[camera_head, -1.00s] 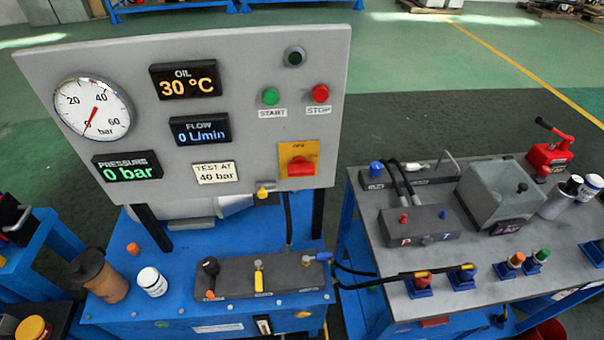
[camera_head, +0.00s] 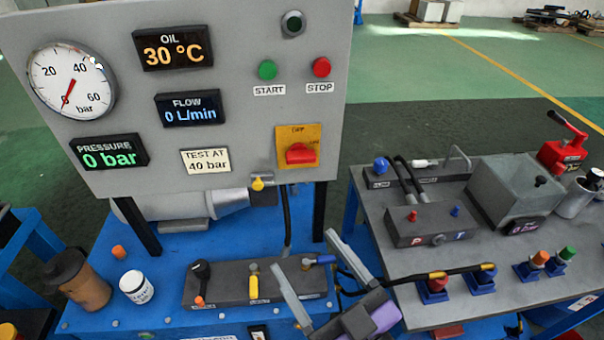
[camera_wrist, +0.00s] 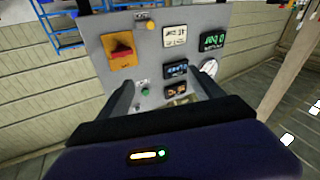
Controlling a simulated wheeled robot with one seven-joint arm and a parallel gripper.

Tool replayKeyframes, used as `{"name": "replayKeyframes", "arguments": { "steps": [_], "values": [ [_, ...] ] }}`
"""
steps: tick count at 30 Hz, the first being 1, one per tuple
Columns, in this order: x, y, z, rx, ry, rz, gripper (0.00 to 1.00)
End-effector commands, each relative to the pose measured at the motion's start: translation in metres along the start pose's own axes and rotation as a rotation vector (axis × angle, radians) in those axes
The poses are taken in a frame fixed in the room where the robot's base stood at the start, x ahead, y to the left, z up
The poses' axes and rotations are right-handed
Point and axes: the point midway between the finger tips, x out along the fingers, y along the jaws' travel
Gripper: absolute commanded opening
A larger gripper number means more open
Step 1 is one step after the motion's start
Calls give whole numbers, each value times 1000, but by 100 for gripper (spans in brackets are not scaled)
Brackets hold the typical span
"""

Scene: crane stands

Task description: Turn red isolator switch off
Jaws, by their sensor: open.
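The red isolator switch (camera_head: 301,154) is a red handle on a yellow plate (camera_head: 285,134) at the lower right of the grey panel. Its handle lies roughly horizontal, with one label above it and another at its right; the lettering is small. My gripper (camera_head: 303,249) is open and empty, below the panel and in front of the blue bench. It is apart from the switch. The wrist view shows the panel upside down, with the red switch (camera_wrist: 122,50) at upper left, beyond my open fingers (camera_wrist: 165,80).
A green START button (camera_head: 267,69) and a red STOP button (camera_head: 321,67) sit above the switch. A valve block (camera_head: 228,283) and a brown cup (camera_head: 80,280) stand on the bench. A grey table (camera_head: 480,311) with hoses stands right.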

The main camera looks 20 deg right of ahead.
Motion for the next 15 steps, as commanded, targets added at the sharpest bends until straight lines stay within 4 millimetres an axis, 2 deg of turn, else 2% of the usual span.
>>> {"name": "replayKeyframes", "arguments": {
  "steps": [1,6,12,15],
  "values": [
    [18,-3,0,-6,21,6,76],
    [68,-3,-11,-18,35,58,76],
    [112,12,-27,9,13,181,76],
    [125,28,-29,39,-24,266,76]
  ]
}}
